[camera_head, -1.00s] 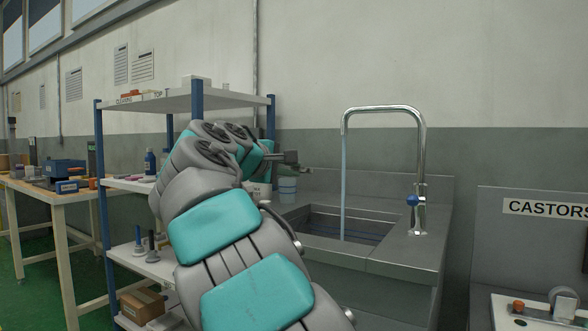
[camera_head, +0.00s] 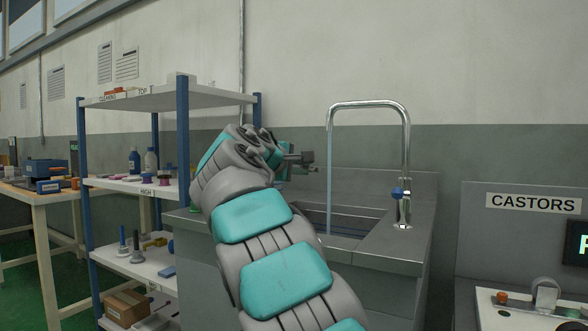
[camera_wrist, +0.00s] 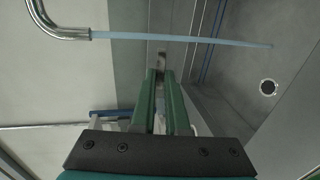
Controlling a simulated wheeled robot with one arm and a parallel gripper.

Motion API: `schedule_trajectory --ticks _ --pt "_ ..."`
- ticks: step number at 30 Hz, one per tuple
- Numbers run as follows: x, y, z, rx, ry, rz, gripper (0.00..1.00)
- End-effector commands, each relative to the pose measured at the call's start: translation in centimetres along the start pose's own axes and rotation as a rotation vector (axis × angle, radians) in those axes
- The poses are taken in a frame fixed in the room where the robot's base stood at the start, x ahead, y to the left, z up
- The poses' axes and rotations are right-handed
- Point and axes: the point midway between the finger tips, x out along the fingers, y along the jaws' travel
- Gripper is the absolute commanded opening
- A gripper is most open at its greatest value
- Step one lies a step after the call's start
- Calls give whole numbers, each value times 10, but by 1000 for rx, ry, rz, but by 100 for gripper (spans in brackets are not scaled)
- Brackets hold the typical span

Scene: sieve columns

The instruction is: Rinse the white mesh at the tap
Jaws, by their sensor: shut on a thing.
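The chrome tap (camera_head: 406,150) stands at the sink's right rim, and a pale blue water stream (camera_head: 330,180) falls from its spout into the steel sink (camera_head: 385,245). My gripper (camera_head: 312,163) is just left of the stream, above the basin's left side. In the wrist view its green fingers (camera_wrist: 162,80) are shut on a thin, pale thing (camera_wrist: 160,98), seen nearly edge-on. I take it to be the white mesh, but its mesh surface does not show. The stream (camera_wrist: 180,40) passes beyond the fingertips, apart from them. The spout (camera_wrist: 50,20) is at upper left.
A shelf unit (camera_head: 182,140) with bottles and spools stands left of the sink. A workbench (camera_head: 30,195) is further left. A grey castors panel (camera_head: 520,235) stands right of the sink. The wrist view shows a round drain (camera_wrist: 268,87).

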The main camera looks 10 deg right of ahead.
Motion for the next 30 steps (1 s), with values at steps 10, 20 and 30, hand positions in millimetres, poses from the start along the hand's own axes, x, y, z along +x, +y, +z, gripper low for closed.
schedule_trajectory --ticks 10,20,30 --pt "31 0 8 -3 -1 -1 0" --pt "52 -1 13 -3 -2 -2 0" --pt "53 -1 13 -2 0 0 0"
